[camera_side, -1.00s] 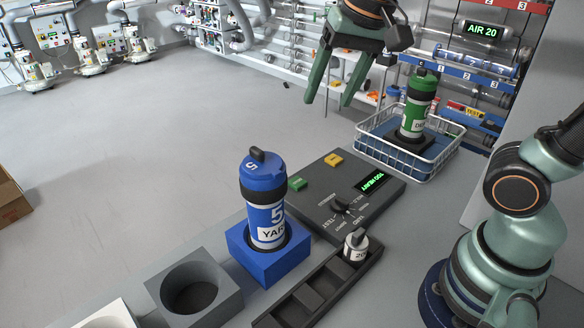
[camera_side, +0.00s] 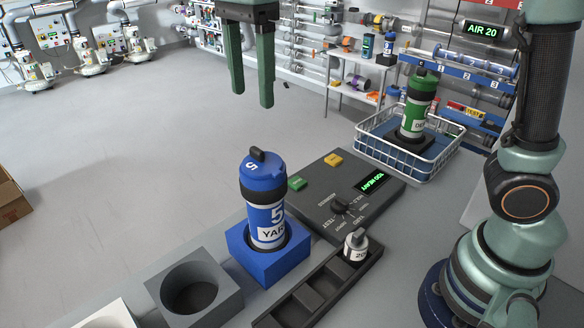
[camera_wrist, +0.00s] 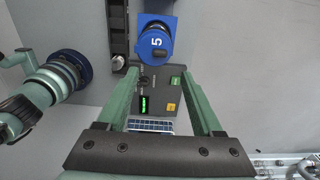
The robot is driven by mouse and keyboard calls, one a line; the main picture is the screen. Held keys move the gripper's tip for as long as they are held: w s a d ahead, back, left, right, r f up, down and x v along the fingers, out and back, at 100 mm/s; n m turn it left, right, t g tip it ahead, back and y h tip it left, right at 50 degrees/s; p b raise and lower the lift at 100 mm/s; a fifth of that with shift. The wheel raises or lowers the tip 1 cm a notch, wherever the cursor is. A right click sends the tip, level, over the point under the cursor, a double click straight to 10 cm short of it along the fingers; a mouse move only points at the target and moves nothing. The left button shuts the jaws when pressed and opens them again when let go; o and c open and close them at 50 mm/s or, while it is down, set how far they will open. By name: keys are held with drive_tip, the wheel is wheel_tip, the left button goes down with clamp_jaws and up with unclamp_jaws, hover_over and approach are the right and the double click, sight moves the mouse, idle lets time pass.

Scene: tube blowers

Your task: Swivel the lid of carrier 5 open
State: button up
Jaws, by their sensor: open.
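Carrier 5 (camera_side: 264,205) is a blue cylinder marked 5 and YAR, upright in a blue square block (camera_side: 266,266). Its blue lid (camera_side: 260,167) has a dark knob on top and sits on the carrier. In the wrist view the lid (camera_wrist: 155,43) shows from above, ahead of the fingertips, with its dark knob at the right. My gripper (camera_side: 252,98) is open and empty, fingers pointing down, in the air above carrier 5 and clear of it. The wrist view shows the two green fingers (camera_wrist: 160,95) spread apart.
A dark control panel (camera_side: 345,197) with green and yellow buttons and a dial lies right of the carrier. A dark slotted tray (camera_side: 318,290) holds a small white weight-like piece (camera_side: 356,245). A grey socket block (camera_side: 195,287) stands left. A wire basket (camera_side: 370,133) holds a green carrier (camera_side: 417,105).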

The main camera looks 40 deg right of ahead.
sight(257, 149)
wheel_tip(257, 149, down, 10)
idle(0.4)
clamp_jaws()
